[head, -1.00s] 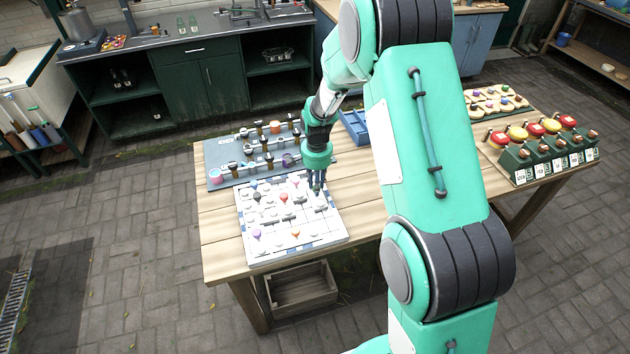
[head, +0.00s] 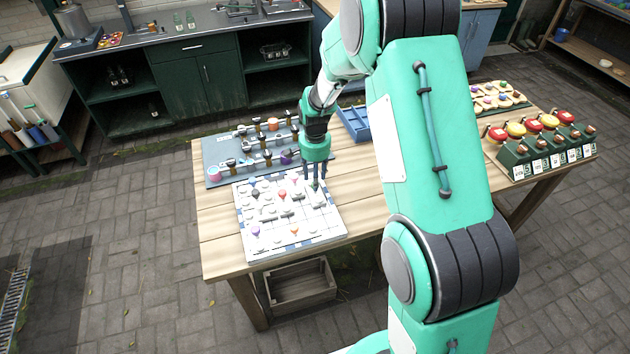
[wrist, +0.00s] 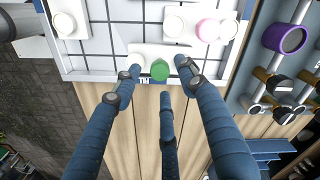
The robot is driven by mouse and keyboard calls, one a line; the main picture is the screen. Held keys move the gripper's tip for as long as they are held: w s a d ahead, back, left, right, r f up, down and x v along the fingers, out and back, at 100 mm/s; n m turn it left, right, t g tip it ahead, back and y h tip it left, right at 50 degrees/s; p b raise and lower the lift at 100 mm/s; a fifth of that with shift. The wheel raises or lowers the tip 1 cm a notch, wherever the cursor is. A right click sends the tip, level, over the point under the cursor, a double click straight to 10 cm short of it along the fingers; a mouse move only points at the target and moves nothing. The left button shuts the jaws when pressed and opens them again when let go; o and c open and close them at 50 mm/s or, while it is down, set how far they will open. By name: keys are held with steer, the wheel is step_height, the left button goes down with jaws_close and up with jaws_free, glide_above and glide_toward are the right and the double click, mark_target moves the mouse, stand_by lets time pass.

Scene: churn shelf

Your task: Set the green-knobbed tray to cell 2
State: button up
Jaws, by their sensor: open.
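The green-knobbed tray (wrist: 160,70) shows its round green knob at the board's edge in the wrist view. Its pale body is partly hidden by my fingers. The white gridded board (head: 326,232) lies on the wooden table and carries several knobbed pieces. My gripper (head: 316,184) points down over the board's right side. In the wrist view my open gripper (wrist: 160,76) has fingertips on either side of the green knob and a third finger below it. I cannot tell whether they touch the tray. I cannot read which square is cell 2.
A blue tray (head: 353,122) is at the back. Bare wood (head: 360,190) lies right of the board.

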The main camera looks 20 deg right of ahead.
step_height(320, 180, up, 10)
stand_by(0.5)
stand_by(0.4)
steer(key=s+a+r+n+t, duration=0.2)
steer(key=s+r+n+t, duration=0.15)
steer(key=s+r, duration=1.5)
steer(key=s+r+n+t, duration=0.1)
steer(key=s+r+n, duration=0.1)
steer(key=s, duration=0.7)
steer(key=s+a+r+n+t+b, duration=0.1)
steer(key=s+r+n, duration=0.2)
steer(key=s, duration=0.7)
steer(key=shift+s+a+r, duration=0.15)
steer(key=shift+a+r, duration=0.1)
steer(key=shift+r, duration=0.2)
